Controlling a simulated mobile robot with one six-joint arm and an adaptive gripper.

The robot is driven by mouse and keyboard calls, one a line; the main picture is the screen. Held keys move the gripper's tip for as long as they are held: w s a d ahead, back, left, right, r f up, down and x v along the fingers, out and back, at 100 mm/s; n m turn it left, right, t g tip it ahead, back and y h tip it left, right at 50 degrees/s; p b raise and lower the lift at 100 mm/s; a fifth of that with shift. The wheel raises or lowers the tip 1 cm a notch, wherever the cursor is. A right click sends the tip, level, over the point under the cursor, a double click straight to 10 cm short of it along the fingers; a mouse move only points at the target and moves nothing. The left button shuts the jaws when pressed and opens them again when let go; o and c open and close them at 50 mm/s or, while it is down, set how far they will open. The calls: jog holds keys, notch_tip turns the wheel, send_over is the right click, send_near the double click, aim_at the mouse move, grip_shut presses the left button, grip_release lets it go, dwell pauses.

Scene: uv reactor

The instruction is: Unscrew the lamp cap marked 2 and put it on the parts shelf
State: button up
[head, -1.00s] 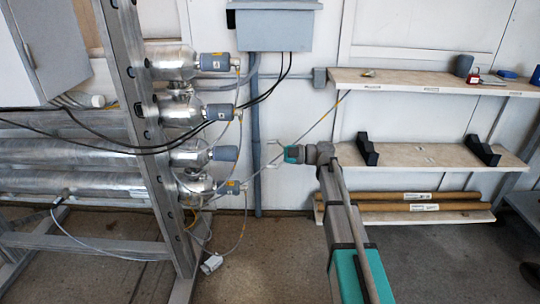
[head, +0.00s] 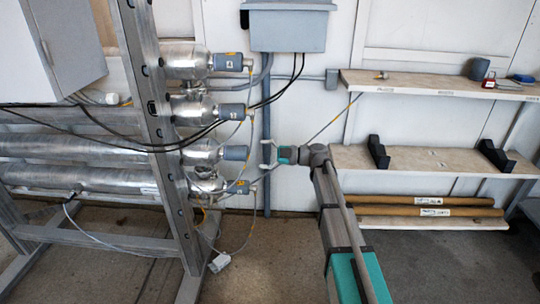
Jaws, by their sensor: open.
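Several grey lamp caps sit on the ends of silver cylinders at the left: the top cap (head: 228,62), a second (head: 234,110), a third (head: 236,153) and the lowest (head: 231,190). Their marks are too small to read surely, and no label shows on the third. My gripper (head: 266,154) points left, open and empty, level with the third cap and a short way right of it. Wall shelves stand at the right: an upper board (head: 430,90), a middle board (head: 430,160) and a low board (head: 440,224). I cannot tell which is the parts shelf.
Black cables (head: 180,148) and thin cords hang around the caps, beside a metal frame post (head: 160,130). The upper board carries a red padlock (head: 489,82) and small items. Two black cradles (head: 378,152) stand on the middle board, with bare room between.

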aim_at(242, 153)
jog(key=shift+w+a, duration=0.1)
jog(key=shift+a, duration=3.45)
jog(key=c, duration=1.2)
jog(key=shift+n, duration=2.6)
jog(key=o, duration=1.2)
